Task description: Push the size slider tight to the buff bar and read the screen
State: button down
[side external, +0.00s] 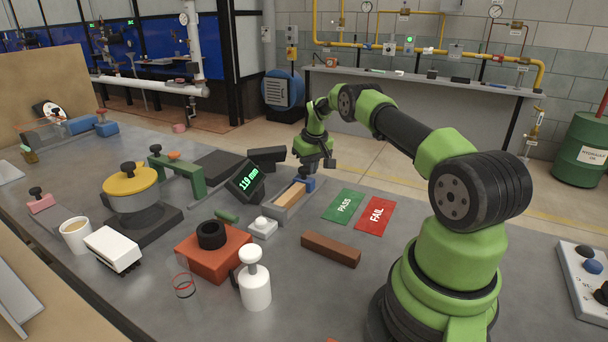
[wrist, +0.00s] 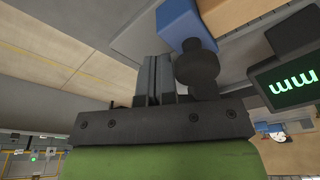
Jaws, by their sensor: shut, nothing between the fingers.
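The buff bar (side external: 289,196) lies in a grey channel gauge on the bench. The blue size slider (side external: 309,184) is at the bar's far end; I cannot tell whether they touch. The wrist view shows the slider (wrist: 181,22) with its dark round knob (wrist: 197,66), and a bit of the buff bar (wrist: 211,6) beside it. My gripper (side external: 309,168) is at the slider; in the wrist view its shut, empty fingers (wrist: 157,70) are beside the knob. Any contact is unclear. The black screen (side external: 246,181) shows green digits that look like 11.0 mm; the wrist view shows only "mm" (wrist: 296,80).
Green PASS (side external: 343,206) and red FAIL (side external: 375,216) mats lie right of the gauge. A brown bar (side external: 330,249) lies nearer. A white button box (side external: 263,228) and a red brick (side external: 213,256) with a black ring stand left.

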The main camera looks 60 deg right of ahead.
jog(key=shift+d, duration=0.8)
notch_tip(320, 180, up, 6)
dwell(0.4)
jog(key=w+a+r+t, duration=0.1)
jog(key=w+a+r, duration=0.2)
jog(key=a+r, duration=0.65)
jog(key=s+a+r+n+t, duration=0.15)
jog(key=s+a+r, duration=0.25)
jog(key=a+r, duration=0.8)
jog(key=s+a+r+t+y, duration=0.2)
jog(key=s+a+r, duration=0.2)
jog(key=s+a, duration=0.65)
jog(key=s+a+f+y, duration=0.1)
jog(key=s+a+f, duration=0.3)
jog(key=s, duration=0.6)
jog(key=shift+a+f+t, duration=0.15)
jog(key=shift+t, duration=0.2)
